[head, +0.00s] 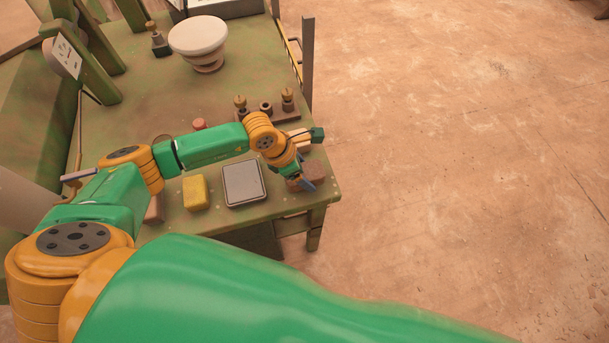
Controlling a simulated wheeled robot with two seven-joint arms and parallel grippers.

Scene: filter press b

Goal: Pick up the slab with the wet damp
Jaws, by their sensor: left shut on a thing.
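My left arm reaches across the table from the left, and its gripper (307,184) is at the table's right front corner. It is shut on a brown slab (317,170), which the fingers and wrist partly cover. I cannot tell whether the slab touches the table. No damp patch can be made out on it at this size. Another brownish slab (154,209) lies near the front edge at the left, partly behind my arm. My right gripper is not in view.
A yellow block (195,192) and a flat grey square plate (243,184) lie along the front of the green table (135,88). A rack with brass weights (287,101) and a pale round bowl (199,38) stand farther back. Bare floor lies to the right.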

